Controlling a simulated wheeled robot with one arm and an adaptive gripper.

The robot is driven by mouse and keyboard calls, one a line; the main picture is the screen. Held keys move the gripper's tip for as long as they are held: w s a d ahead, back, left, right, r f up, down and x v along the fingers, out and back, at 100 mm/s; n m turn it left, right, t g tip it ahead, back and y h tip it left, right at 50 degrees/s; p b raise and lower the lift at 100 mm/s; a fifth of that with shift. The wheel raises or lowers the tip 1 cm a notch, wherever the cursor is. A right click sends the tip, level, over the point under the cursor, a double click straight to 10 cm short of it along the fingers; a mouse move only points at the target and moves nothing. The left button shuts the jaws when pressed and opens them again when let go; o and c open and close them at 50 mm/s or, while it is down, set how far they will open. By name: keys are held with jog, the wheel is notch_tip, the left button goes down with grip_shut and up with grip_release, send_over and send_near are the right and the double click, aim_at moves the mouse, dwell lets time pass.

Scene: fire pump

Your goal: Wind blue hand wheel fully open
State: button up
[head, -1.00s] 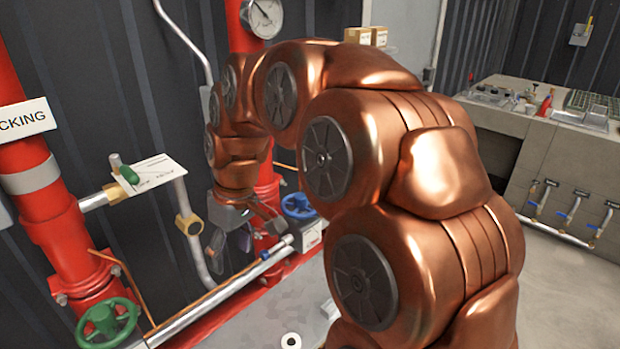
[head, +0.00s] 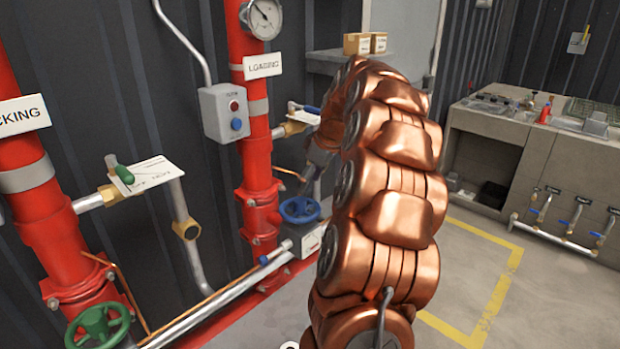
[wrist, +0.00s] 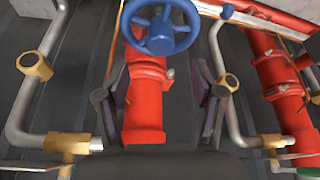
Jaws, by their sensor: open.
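The blue hand wheel (head: 299,210) sits low at the front of the middle red pipe in the head view, just left of my arm. In the wrist view the blue hand wheel (wrist: 160,26) is at the top centre, beyond my fingertips, with its rim and spokes clear. My gripper (wrist: 160,97) is open, its two fingers spread to either side of the red pipe in the picture, with nothing between them that I can see held. In the head view my gripper is mostly hidden by my arm, above and behind the wheel.
A green hand wheel (head: 98,326) is on the left red pipe. A grey control box (head: 224,113) with red and blue buttons hangs beside the middle pipe. A silver pipe (head: 225,300) runs low in front. A grey bench (head: 550,150) stands at right; open floor lies before it.

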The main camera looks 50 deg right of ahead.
aim_at(300, 199)
jog(key=shift+p+x, duration=0.7)
jog(key=shift+x, duration=2.8)
